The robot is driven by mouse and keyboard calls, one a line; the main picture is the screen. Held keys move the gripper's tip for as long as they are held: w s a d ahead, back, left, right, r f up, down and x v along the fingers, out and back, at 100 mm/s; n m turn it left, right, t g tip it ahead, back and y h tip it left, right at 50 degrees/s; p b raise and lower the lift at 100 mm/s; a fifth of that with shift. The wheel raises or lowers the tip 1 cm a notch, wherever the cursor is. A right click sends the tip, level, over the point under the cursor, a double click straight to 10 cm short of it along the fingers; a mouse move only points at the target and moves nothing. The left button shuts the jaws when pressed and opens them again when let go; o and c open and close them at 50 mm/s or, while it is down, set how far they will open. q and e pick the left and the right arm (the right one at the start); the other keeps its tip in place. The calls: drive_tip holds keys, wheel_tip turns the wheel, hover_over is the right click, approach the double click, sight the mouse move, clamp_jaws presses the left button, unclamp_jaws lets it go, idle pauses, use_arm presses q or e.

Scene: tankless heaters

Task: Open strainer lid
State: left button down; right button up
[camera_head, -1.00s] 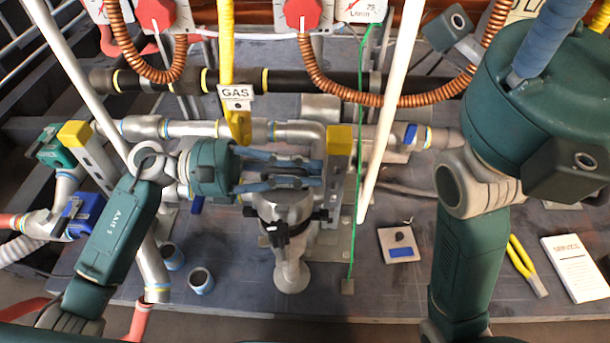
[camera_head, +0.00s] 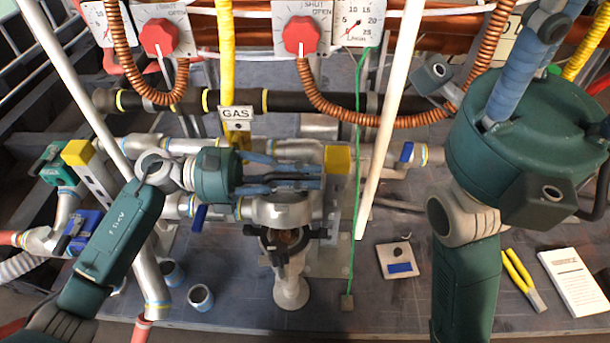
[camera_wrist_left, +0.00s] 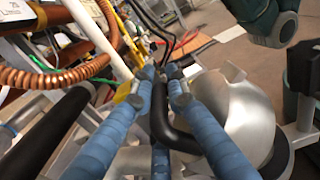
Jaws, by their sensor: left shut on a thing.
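The metal strainer (camera_head: 289,290) stands upright at the middle of the bench, and its dark round mouth shows. Its silver domed lid (camera_head: 280,209) is tilted up at the back of the mouth, and it also shows in the left wrist view (camera_wrist_left: 245,115). My left gripper (camera_head: 314,176) is above the lid, its blue fingers shut on the lid's black bar handle. In the left wrist view the handle (camera_wrist_left: 163,125) passes between the fingers (camera_wrist_left: 162,80). My right gripper (camera_head: 525,75) is at the upper right, away from the strainer; its fingertips are not clear.
Black clamp knobs (camera_head: 278,258) flank the mouth. A yellow-capped post (camera_head: 337,160) and green cord (camera_head: 356,215) stand close right. A white pole (camera_head: 385,120) rises behind. Yellow pliers (camera_head: 522,278) and a booklet (camera_head: 573,280) lie at right. Loose pipe pieces (camera_head: 201,297) sit front left.

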use_arm(q)
drive_tip(key=c, duration=1.8)
unclamp_jaws()
drive_tip(key=a, duration=1.2)
drive_tip(key=shift+w, duration=0.1)
